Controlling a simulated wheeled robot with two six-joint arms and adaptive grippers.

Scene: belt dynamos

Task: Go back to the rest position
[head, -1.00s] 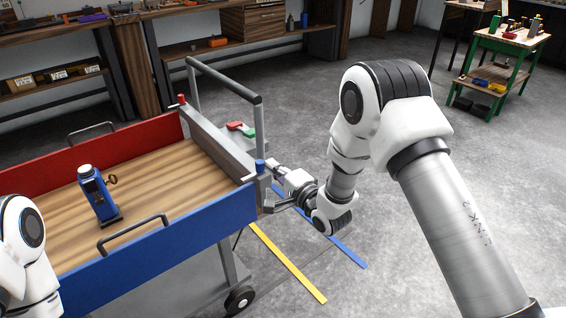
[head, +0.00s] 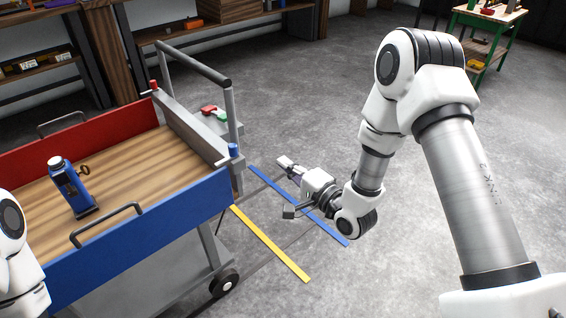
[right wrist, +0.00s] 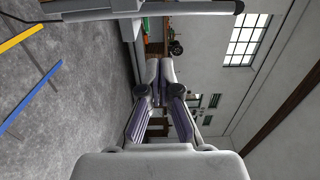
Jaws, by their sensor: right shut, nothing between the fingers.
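My right gripper (head: 284,162) is shut and empty. It hangs over the floor to the right of the cart, apart from it. In the right wrist view its two fingers (right wrist: 159,70) come together with nothing between them. My left gripper is out of view; only a white part of my left arm shows at the left edge of the head view.
A cart with a blue side panel (head: 150,230), red far panel and wooden bed (head: 120,165) stands at left. A blue device (head: 72,188) stands on the bed. Yellow (head: 270,243) and blue (head: 300,207) floor strips lie right of the cart. Open floor extends beyond.

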